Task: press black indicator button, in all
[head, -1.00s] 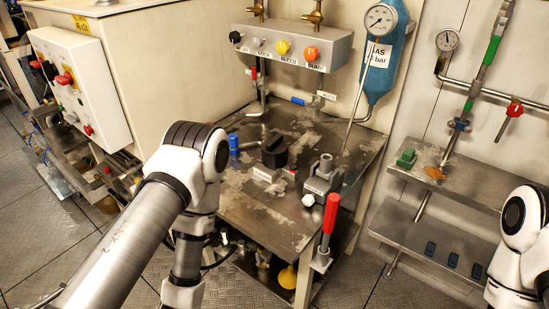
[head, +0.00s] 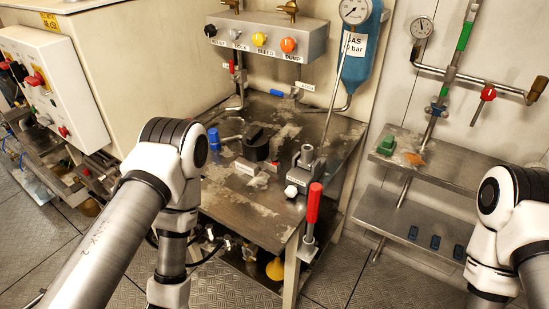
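A metal box (head: 268,38) on the back wall carries a row of round knobs or buttons. The leftmost is black (head: 210,30); the others are white (head: 235,32), yellow (head: 260,39) and orange (head: 289,45). Labels sit under them, small and partly readable. A white control box (head: 62,95) at the left also carries red and dark controls; I cannot tell which dark part is a button. My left arm stands in front of the metal table, and my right arm is at the right edge. Both grippers are outside the picture.
The metal table (head: 262,208) holds a black block-like part (head: 256,146), a blue cylinder (head: 214,139) and a clamp with a red-handled lever (head: 314,203). A blue gas bottle (head: 361,62) with a gauge hangs behind. Shelves (head: 440,172) stand at right. Tiled floor shows in front.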

